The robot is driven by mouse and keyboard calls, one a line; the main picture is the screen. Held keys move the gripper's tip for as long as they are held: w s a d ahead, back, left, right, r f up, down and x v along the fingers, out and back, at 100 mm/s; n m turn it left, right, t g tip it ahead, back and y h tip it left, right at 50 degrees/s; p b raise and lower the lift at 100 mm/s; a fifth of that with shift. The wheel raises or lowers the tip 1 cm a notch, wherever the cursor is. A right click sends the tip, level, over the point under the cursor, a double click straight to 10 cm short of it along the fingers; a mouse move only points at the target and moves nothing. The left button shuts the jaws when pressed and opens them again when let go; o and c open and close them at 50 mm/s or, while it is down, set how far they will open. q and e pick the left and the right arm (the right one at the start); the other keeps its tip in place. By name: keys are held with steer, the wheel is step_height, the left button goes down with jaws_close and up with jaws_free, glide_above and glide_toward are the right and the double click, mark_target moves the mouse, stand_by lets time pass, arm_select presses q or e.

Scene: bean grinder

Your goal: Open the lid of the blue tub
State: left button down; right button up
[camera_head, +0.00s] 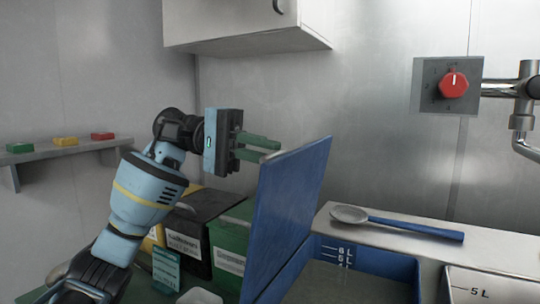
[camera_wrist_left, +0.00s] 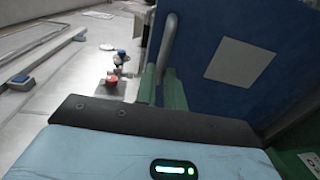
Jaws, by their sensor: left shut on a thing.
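The blue tub (camera_head: 370,258) is set in the counter, with white level marks inside its wall. Its blue lid (camera_head: 292,208) stands up steeply at the tub's left side, and the opening is uncovered. My left gripper (camera_head: 268,148) is at the lid's upper left edge, its green fingers pointing right. In the left wrist view the lid (camera_wrist_left: 205,35) fills the right side and carries a pale label. There the left gripper's green fingers (camera_wrist_left: 160,88) are shut on the lid's grey handle (camera_wrist_left: 167,50). My right gripper is not in view.
A spoon (camera_head: 400,225) with a blue handle lies behind the tub. A white container (camera_head: 485,288) is to the right. Black and green bins (camera_head: 195,228) stand left of the lid. A red knob (camera_head: 453,84) and tap are on the wall. A cabinet (camera_head: 245,25) hangs above.

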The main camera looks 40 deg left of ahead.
arm_select(q)
steer(key=shift+d+f, duration=0.1)
steer(key=shift+f, duration=0.3)
steer(key=c, duration=1.5)
jaws_free()
steer(key=shift+r, duration=0.1)
steer(key=v, duration=0.8)
steer(key=shift+r, duration=0.1)
steer(key=shift+d, duration=0.1)
steer(key=shift+r, duration=0.1)
